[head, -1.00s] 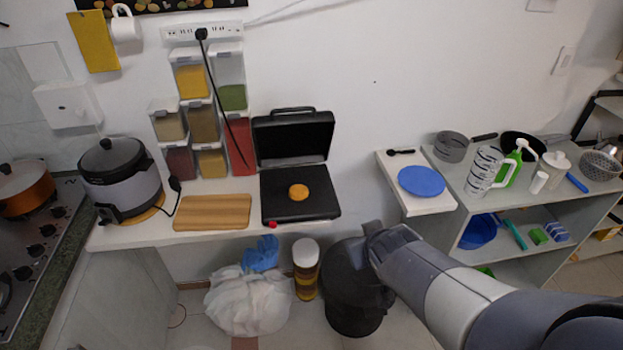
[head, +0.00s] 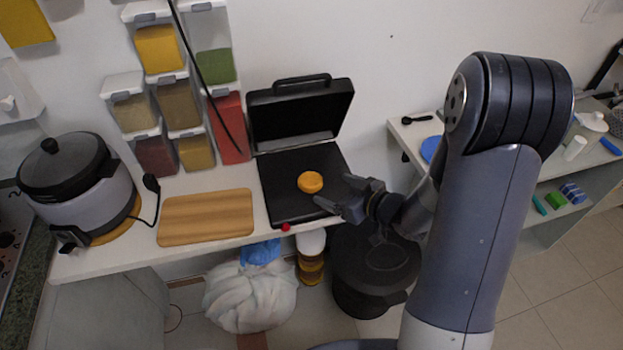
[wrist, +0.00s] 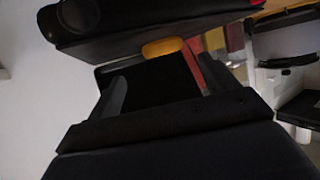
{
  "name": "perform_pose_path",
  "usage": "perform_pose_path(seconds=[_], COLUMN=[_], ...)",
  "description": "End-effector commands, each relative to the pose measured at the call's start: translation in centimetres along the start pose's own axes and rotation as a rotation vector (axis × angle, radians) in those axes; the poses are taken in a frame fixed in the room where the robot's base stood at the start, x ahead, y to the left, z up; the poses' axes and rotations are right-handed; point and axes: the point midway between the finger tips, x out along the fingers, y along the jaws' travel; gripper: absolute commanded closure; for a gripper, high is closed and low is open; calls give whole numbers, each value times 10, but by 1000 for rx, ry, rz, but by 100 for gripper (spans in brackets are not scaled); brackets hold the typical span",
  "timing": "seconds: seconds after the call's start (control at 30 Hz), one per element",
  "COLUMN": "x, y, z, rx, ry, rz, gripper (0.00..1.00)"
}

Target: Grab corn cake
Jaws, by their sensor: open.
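The corn cake (head: 310,182) is a round, orange-yellow disc lying flat on the black plate of the open grill (head: 285,205). Its lid (head: 300,112) stands raised at the back. My gripper (head: 343,196) is open and empty at the right front edge of the grill, with its fingers pointing left towards the cake and still apart from it. In the wrist view the cake (wrist: 162,47) shows as a yellow patch beyond the gap between my fingers (wrist: 158,88), partly hidden by dark grill parts.
A wooden board (head: 205,217) lies left of the grill, with a cooker (head: 75,185) further left. Spice dispensers (head: 185,100) are stacked at the back wall. A black bin (head: 370,265) stands below my gripper. A shelf with utensils is at the right.

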Motion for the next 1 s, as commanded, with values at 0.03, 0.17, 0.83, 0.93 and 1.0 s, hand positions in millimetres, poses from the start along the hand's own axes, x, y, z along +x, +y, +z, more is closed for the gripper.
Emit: perform_pose_path(seconds=[0.03, 0.17, 0.83, 0.93, 1.0], x=[9, 24, 80, 79, 79], y=[-1, -1, -4, -4, -4], z=[0, 0, -3, -3, -3], rx=[0, 0, 0, 0, 0], ry=[-2, -2, -1, -1, -1], rz=[-3, -1, 3, 3, 3], gripper=[18, 18, 18, 18, 23])
